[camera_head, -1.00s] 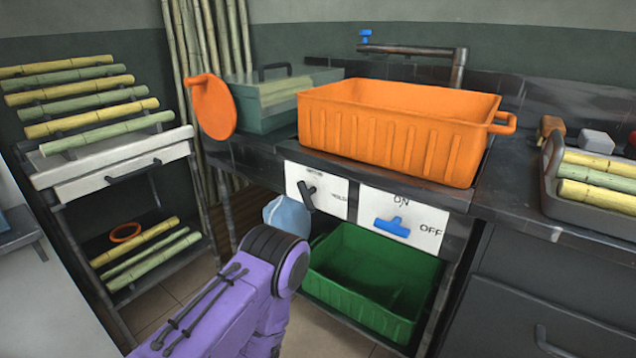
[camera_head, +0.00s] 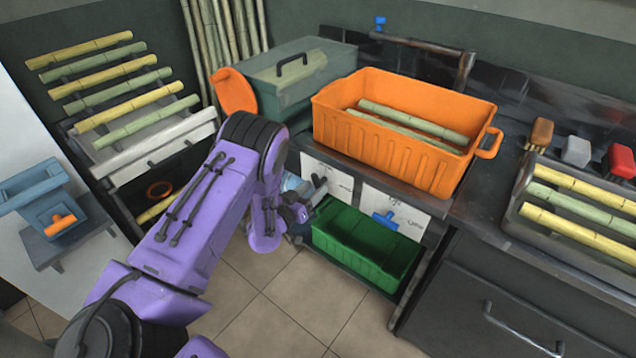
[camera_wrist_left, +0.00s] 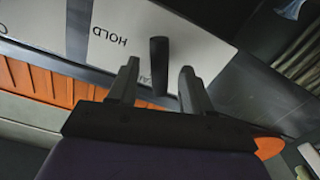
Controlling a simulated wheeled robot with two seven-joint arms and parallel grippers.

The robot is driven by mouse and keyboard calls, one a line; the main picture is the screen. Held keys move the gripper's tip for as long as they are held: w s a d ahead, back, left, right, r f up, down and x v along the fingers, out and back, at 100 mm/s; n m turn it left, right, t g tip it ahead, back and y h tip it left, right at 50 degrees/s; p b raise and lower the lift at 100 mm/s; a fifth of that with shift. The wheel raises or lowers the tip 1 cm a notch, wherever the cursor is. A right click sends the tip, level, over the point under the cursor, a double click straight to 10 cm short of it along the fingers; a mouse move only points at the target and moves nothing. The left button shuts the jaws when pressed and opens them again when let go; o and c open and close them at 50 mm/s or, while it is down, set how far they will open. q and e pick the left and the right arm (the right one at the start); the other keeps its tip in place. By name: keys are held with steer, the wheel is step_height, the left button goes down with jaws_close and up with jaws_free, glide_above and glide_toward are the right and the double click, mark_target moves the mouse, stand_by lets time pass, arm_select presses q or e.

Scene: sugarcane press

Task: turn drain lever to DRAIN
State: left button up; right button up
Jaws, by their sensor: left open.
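The drain lever (camera_head: 320,187) is a short dark handle on a white panel (camera_head: 340,182) under the counter's front edge, left of the ON/OFF panel with its blue handle (camera_head: 385,216). In the left wrist view the lever (camera_wrist_left: 158,60) is a dark bar beside the word HOLD; a second label is mostly hidden behind it and my finger. My left gripper (camera_head: 306,203) is close to the lever, open. In the wrist view its fingers (camera_wrist_left: 159,68) lie on either side of the lever; I cannot tell whether they touch it. My right gripper is not in view.
An orange bin (camera_head: 390,140) with green canes stands on the counter above the panel. A green crate (camera_head: 365,250) sits below. A grey-green lidded box (camera_head: 295,85) is behind my arm. The tiled floor (camera_head: 290,310) in front is clear.

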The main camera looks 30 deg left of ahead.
mark_target(321, 182)
arm_select(q)
steer(key=shift+w+d, duration=0.1)
steer(key=shift+w, duration=1.3)
jaws_close()
steer(key=shift+f+m+b, duration=0.2)
steer(key=shift+m+b, duration=0.2)
steer(key=shift+m, duration=0.5)
steer(key=c, duration=0.9)
jaws_free()
steer(key=m+b, duration=0.1)
steer(key=m, duration=0.2)
steer(key=shift+r, duration=0.1)
steer(key=shift+m, duration=0.3)
steer(key=shift+r, duration=0.1)
steer(key=o, duration=0.9)
